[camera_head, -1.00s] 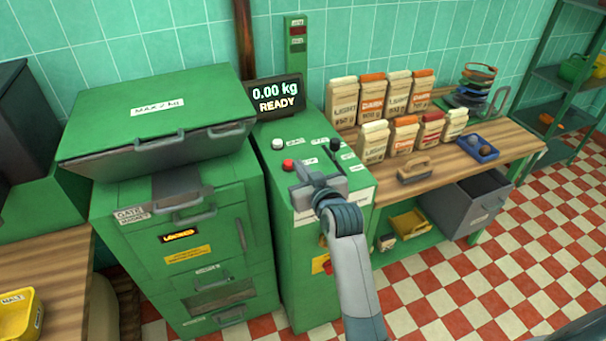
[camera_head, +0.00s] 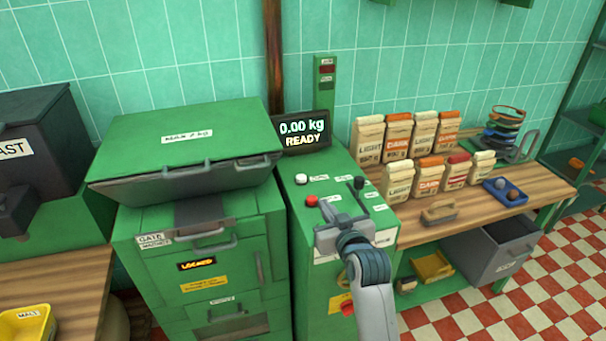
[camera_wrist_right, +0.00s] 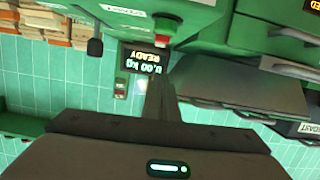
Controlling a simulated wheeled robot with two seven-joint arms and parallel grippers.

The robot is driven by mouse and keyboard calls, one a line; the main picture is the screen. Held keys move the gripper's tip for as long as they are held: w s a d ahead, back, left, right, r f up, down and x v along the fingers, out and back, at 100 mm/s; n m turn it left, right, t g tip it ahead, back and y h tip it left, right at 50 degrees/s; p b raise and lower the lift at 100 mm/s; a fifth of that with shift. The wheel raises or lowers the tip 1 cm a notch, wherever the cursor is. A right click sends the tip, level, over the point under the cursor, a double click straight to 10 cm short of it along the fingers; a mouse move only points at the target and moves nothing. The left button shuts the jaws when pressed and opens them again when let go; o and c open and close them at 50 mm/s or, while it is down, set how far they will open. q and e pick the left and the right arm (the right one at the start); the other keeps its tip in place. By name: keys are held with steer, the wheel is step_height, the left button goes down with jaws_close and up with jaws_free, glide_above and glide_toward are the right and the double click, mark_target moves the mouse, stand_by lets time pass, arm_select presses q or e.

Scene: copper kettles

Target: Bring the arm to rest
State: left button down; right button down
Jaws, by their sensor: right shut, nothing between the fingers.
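My right arm comes in from the bottom of the head view. My right gripper (camera_head: 327,208) is shut and empty, over or just in front of the green control console (camera_head: 325,175). Its closed fingers (camera_wrist_right: 160,98) also show in the right wrist view, where the scene appears upside down. The fingers lie close to the red button (camera_head: 311,201) and the black-knobbed lever (camera_head: 358,184) in the head view; I cannot tell how far above the console top they are. My left gripper is not in view.
The display (camera_head: 303,132) reads 0.00 kg READY. A green lidded cabinet (camera_head: 185,145) marked LOCKED stands left of the console. A wooden bench (camera_head: 520,210) at the right holds several paper bags, a brush (camera_head: 439,211) and a blue tray (camera_head: 514,202). A yellow MALT bin (camera_head: 28,322) is at lower left.

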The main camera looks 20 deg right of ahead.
steer(key=s+f+g, duration=0.4)
steer(key=s+f, duration=0.3)
steer(key=s, duration=0.7)
steer(key=s+f+n+g, duration=0.1)
steer(key=s+f+g, duration=0.45)
steer(key=s, duration=0.75)
steer(key=s+f+g, duration=0.2)
steer(key=s+f, duration=0.7)
steer(key=s, duration=0.5)
step_height(320, 180, down, 33)
steer(key=s+g+b, duration=0.2)
steer(key=s+b, duration=0.1)
steer(key=s+d+f+b, duration=0.2)
steer(key=s+d+f, duration=0.1)
steer(key=s+f, duration=1.3)
step_height(320, 180, down, 2)
steer(key=shift+s+f+n+g, duration=0.1)
steer(key=shift+s+n+g, duration=0.2)
steer(key=shift+s+g, duration=0.15)
